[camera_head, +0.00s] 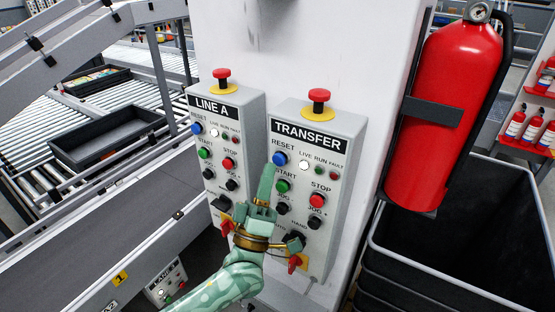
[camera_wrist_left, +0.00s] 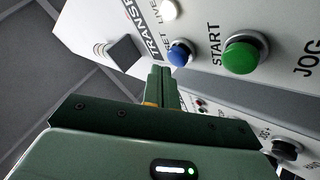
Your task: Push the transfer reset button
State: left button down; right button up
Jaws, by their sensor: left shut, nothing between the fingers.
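The TRANSFER panel (camera_head: 345,124) is a grey box on a white column. Its blue reset button (camera_head: 279,158) sits below the RESET label, left of a lit white lamp. In the left wrist view the blue button (camera_wrist_left: 180,52) is just beyond my fingertips, beside the green start button (camera_wrist_left: 243,54). My left gripper (camera_head: 268,168) is green, shut and empty, its fingertips just below and left of the blue button in the head view. I cannot tell whether they touch it. My right gripper is out of view.
The LINE A panel (camera_head: 244,118) stands close on the left with its own blue button (camera_head: 197,128). Red mushroom buttons (camera_head: 319,96) top both panels. A fire extinguisher (camera_head: 455,100) and black bins (camera_head: 470,220) are at right; roller conveyors (camera_head: 105,90) at left.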

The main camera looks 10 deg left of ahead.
pick_arm(q)
jog(key=s, duration=0.1)
jog(key=s+a+p, duration=0.1)
jog(key=s, duration=0.1)
jog(key=s+p, duration=0.1)
jog(key=shift+s+a, duration=0.35)
jog(key=shift+a, duration=0.05)
jog(key=shift+d, duration=0.1)
dwell(0.5)
